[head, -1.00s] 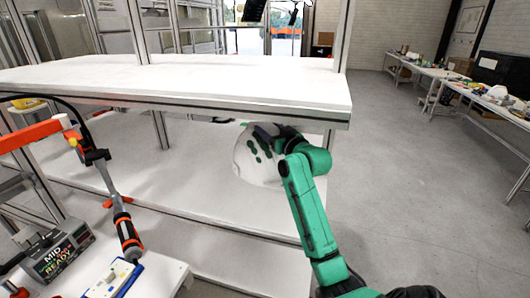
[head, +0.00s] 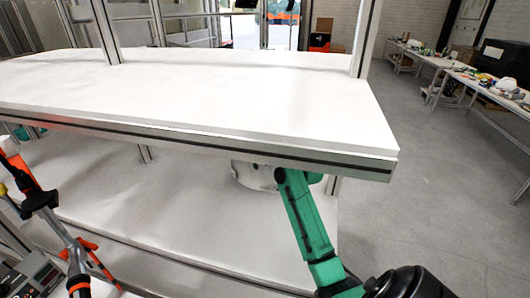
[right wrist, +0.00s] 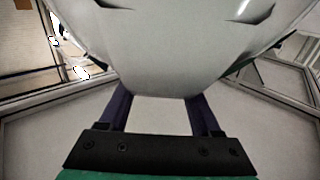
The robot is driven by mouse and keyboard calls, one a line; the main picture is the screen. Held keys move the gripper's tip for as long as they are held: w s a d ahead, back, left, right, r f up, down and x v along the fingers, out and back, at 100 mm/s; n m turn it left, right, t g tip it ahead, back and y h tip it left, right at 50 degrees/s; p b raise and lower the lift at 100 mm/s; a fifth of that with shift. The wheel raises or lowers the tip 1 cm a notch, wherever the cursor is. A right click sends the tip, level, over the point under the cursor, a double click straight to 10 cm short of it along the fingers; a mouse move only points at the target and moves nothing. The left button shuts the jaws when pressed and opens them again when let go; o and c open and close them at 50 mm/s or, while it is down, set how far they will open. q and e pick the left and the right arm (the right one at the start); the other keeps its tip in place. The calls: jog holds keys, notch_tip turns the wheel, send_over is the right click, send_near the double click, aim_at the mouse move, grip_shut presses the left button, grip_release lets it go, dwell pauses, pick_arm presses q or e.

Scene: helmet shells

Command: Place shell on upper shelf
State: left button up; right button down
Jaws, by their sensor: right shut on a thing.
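The white helmet shell (head: 255,176) shows partly under the front edge of the upper shelf (head: 230,95), above the lower shelf (head: 150,215). Its top is hidden by the upper shelf's edge. In the right wrist view the shell (right wrist: 200,45) fills the upper middle, with its edge between the fingers of my right gripper (right wrist: 158,105). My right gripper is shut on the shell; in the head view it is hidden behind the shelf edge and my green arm. My left gripper is not in view.
The upper shelf's top is bare and clear. Its front rail (head: 200,140) lies above the shell and my arm. An upright post (head: 364,38) stands at its right rear. An orange and black tool (head: 75,255) hangs at the lower left.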

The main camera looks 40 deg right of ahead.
notch_tip(320, 180, down, 4)
jog(key=shift+w+d+f+p, duration=0.1)
jog(key=shift+p, duration=0.3)
jog(key=shift+w+d+f, duration=0.1)
jog(key=shift+f, duration=0.3)
jog(key=shift+c, duration=0.7)
grip_release()
jog(key=shift+o, duration=0.3)
